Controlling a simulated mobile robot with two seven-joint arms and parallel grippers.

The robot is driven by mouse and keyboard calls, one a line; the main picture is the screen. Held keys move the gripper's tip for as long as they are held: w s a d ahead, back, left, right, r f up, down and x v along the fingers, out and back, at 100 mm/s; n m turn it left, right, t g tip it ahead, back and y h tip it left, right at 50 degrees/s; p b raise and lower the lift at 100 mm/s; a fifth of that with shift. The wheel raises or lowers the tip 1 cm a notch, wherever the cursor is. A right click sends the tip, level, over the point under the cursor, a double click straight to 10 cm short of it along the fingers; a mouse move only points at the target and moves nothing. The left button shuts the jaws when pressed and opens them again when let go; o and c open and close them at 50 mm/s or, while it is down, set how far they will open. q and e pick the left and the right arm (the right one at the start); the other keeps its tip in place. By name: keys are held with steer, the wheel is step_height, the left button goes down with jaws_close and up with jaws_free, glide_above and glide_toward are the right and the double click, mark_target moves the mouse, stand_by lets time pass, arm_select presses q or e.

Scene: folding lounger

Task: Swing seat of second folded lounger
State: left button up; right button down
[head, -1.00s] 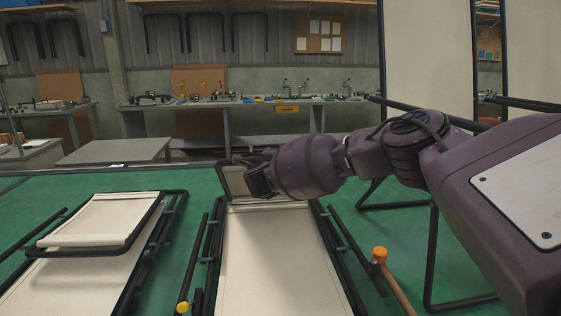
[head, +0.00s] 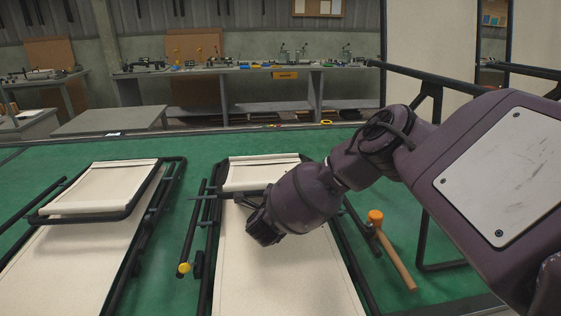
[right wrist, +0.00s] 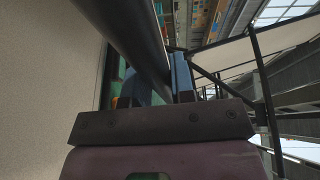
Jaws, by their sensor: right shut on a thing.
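The second lounger lies in the middle of the green table, its long cream panel (head: 275,265) framed by black tubes. Its short cream seat (head: 262,172) is tilted over the panel's far end, with a black tube along its near edge. My right gripper (head: 252,204) is at that near tube, reaching in from the right and partly hidden by its own wrist. In the right wrist view, it is shut on a black tube (right wrist: 148,50) that passes between its fingers (right wrist: 158,88). My left gripper is not in view.
Another lounger lies at left, its cream seat (head: 105,187) folded over its panel. An orange-headed mallet (head: 393,250) lies right of the middle lounger. Upright loungers with cream panels (head: 430,45) stand at right. Green table (head: 360,140) shows between them.

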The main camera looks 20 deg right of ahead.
steer(key=f, duration=0.3)
steer(key=s+f+b, duration=0.1)
steer(key=f, duration=0.4)
steer(key=shift+s+a+f, duration=0.2)
steer(key=shift+s+f, duration=0.1)
steer(key=shift+s, duration=0.1)
steer(key=c, duration=1)
jaws_free()
steer(key=p+v, duration=0.1)
steer(key=v, duration=0.9)
steer(key=shift+s+a, duration=0.2)
steer(key=shift+s, duration=0.15)
steer(key=shift+c, duration=0.2)
